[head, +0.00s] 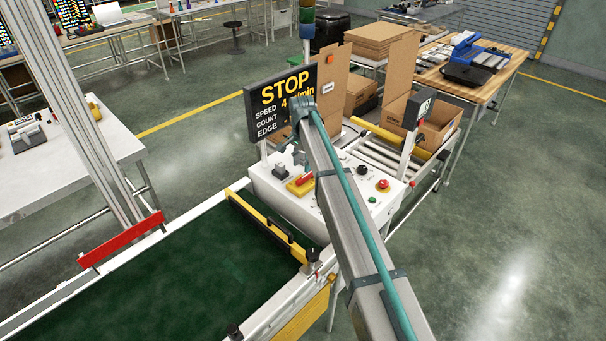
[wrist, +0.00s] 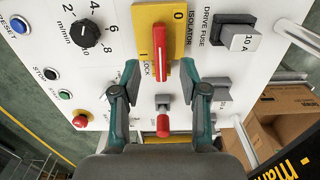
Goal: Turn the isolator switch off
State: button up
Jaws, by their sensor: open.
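The isolator switch has a red handle (wrist: 160,52) on a yellow plate (wrist: 142,22), lettered ISOLATOR, with a 0 near the top and LOCK near the bottom. In the wrist view the handle stands upright in the picture. In the head view its red handle (head: 304,179) shows on the white control panel (head: 335,205). My gripper (wrist: 162,85) is open and empty. Its fingertips lie left and right of the handle's lower end, with gaps on both sides; whether they reach its depth I cannot tell.
A red-tipped lever (wrist: 163,125) sits between my fingers, below the isolator. The grey drive fuse (wrist: 238,38) is to the right. A black dial (wrist: 86,33) and several buttons are to the left. A STOP display (head: 283,100) stands behind the panel; the green conveyor (head: 190,275) lies in front.

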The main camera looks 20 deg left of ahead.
aim_at(302, 178)
jog(key=shift+f+p, duration=0.85)
jog(key=shift+f, duration=2.35)
grip_shut()
